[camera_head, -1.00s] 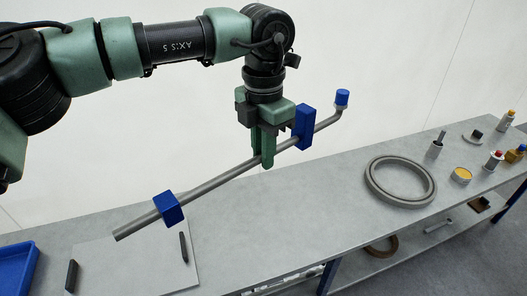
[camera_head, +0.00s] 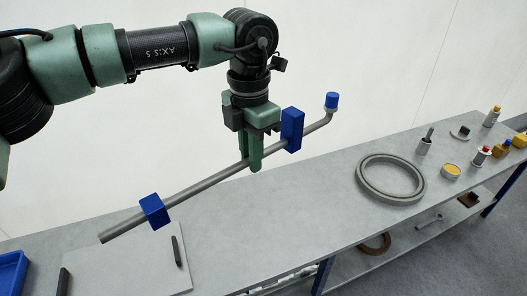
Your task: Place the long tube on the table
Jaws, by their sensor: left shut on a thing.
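The long tube (camera_head: 205,184) is a grey pipe with two blue blocks on it and a bent right end with a blue cap (camera_head: 332,100). My left gripper (camera_head: 252,163) is shut on the tube near its middle, between the two blue blocks. The tube slants, with its plain left end lower in the picture and its capped end higher. It appears held above the grey table (camera_head: 290,210); the exact gap cannot be told. My right gripper is not in view.
A grey ring (camera_head: 391,190) lies on the table right of the tube. A cup (camera_head: 424,146), a yellow-topped tin (camera_head: 451,171) and several small bottles stand at the far right. A light plate with two dark bars (camera_head: 178,250) and a blue tray (camera_head: 12,272) are at the left.

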